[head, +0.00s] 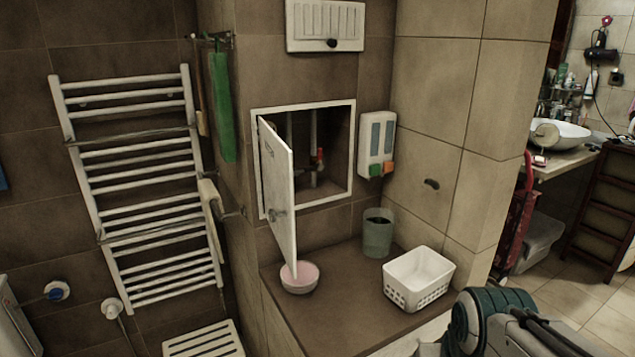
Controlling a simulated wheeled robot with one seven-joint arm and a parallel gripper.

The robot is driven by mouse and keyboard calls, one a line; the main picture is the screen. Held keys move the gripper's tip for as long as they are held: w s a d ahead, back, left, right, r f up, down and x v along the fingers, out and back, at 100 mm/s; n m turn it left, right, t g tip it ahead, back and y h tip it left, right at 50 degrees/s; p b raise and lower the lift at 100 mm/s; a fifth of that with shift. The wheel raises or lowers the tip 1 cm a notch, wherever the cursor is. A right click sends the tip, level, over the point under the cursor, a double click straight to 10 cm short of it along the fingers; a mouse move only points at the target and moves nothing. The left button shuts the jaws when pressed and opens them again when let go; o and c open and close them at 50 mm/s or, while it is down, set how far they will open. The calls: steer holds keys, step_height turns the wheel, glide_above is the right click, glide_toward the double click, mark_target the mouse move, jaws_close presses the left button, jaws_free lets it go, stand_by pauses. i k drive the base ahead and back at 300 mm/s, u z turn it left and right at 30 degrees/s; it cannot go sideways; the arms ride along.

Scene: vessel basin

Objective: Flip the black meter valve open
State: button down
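A white-framed wall niche (353,150) holds pipes (313,135) and a red-handled fitting (320,157). Its white door (279,195) stands swung open towards me and covers part of the left side inside. The inside is dark, and I cannot make out a black meter valve there for certain. I cannot tell whether either is the valve. Part of my arm shows at the bottom right; my gripper's fingers are not in view.
Below the niche, a brown ledge (345,312) bears a pink bowl (299,278), a grey bin (378,235) and a white basket (419,280). A soap dispenser (377,147) hangs right of the niche. A towel rail (148,190) is at left.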

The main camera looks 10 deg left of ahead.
mark_target(296, 172)
steer(key=u, duration=0.8)
steer(key=i, duration=0.4)
steer(key=z, duration=0.8)
